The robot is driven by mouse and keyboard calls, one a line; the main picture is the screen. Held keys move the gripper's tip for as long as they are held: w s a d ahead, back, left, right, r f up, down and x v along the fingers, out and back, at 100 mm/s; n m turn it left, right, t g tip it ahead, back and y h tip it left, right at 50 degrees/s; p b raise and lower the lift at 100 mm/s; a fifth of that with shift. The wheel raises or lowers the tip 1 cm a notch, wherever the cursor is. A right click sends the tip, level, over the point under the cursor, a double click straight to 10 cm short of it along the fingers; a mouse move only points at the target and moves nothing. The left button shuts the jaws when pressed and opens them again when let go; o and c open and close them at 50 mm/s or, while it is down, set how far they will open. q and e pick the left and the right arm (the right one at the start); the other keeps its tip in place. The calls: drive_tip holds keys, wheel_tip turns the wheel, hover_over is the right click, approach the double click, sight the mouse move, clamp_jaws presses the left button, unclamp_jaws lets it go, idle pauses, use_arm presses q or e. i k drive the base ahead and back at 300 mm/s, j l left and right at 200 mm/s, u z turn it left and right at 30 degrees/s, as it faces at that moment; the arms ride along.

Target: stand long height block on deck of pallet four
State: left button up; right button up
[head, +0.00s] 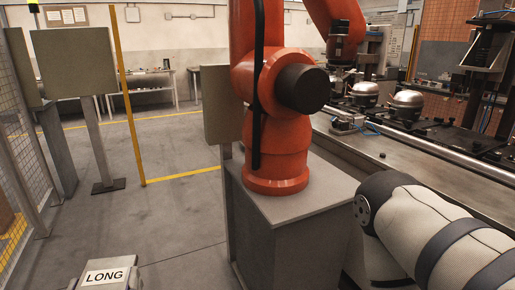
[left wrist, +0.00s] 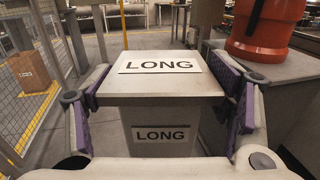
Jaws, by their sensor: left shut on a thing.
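The long height block (left wrist: 160,92) is a pale grey box with LONG labels on its top and near side. In the left wrist view it stands upright between the purple-padded fingers of my left gripper (left wrist: 158,95), which is shut on it. In the head view the block's labelled top (head: 108,276) shows at the bottom edge, and most of it is cut off. My right arm (head: 425,230) comes in from the lower right; its gripper is out of view. I cannot tell which pallet is pallet four.
An orange robot arm (head: 277,150) stands on a grey pedestal (head: 290,215) in the middle. Behind it on the right, a conveyor (head: 375,147) carries dark pallets with silver compressors (head: 406,103). A mesh fence (head: 22,130) is at left. Open floor (head: 165,215) lies between.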

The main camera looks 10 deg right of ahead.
sight(461, 136)
drive_tip(key=k+l+z, duration=0.1)
drive_tip(key=z, duration=1.45)
